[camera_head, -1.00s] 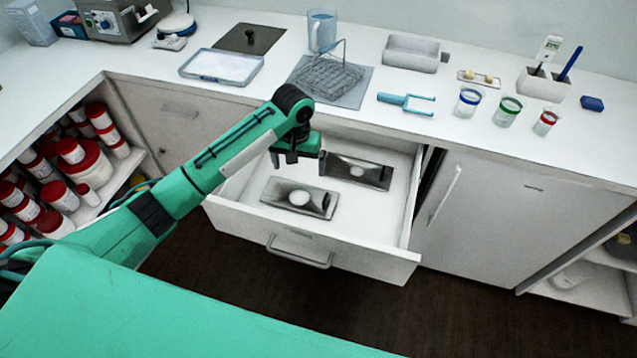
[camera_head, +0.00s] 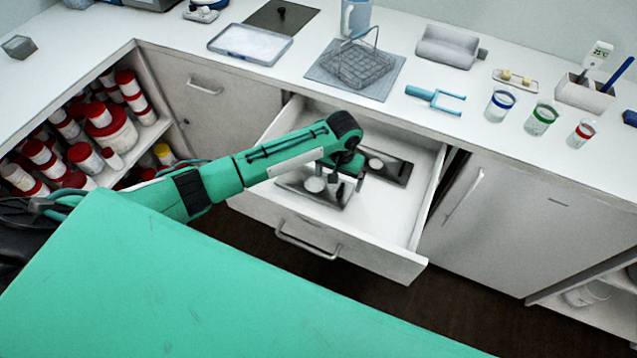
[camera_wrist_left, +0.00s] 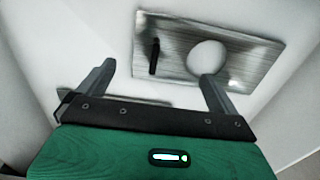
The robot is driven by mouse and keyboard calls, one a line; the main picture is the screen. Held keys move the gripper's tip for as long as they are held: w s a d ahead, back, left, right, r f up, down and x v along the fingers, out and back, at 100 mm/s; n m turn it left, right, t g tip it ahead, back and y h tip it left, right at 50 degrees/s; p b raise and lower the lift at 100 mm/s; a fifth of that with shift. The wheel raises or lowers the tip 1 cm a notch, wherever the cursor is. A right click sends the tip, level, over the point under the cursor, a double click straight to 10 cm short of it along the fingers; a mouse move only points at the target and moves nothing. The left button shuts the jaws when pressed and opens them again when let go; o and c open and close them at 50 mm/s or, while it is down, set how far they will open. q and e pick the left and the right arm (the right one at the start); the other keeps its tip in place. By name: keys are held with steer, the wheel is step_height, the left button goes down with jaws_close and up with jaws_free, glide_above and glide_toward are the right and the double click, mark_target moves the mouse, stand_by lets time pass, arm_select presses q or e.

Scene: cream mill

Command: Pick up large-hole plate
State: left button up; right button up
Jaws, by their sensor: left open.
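Two flat grey metal plates lie in the open white drawer. The nearer plate (camera_head: 292,183) has the larger-looking round hole and a dark upright handle. In the left wrist view this plate (camera_wrist_left: 247,72) seems to be the upper one, its handle left of its hole. The farther plate (camera_head: 401,170) has a smaller-looking hole; a sliver of a plate (camera_wrist_left: 148,101) shows behind the gripper in the wrist view. My left gripper (camera_head: 347,184) is open and empty above the drawer, covering part of the nearer plate; its jaws (camera_wrist_left: 158,70) point towards the handle. My right gripper is not visible.
The drawer's front (camera_head: 350,248) and side walls surround the plates, with bare floor at its right. On the counter above are a wire basket (camera_head: 358,66), a blue fork-like tool (camera_head: 435,98) and several small beakers. An open shelf of red-lidded jars (camera_head: 108,128) is left.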

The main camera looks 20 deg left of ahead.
mark_target(338, 186)
arm_select(q)
step_height(338, 186, down, 3)
steer(key=shift+s+r, duration=0.15)
steer(key=shift+f, duration=0.55)
steer(key=c, duration=1)
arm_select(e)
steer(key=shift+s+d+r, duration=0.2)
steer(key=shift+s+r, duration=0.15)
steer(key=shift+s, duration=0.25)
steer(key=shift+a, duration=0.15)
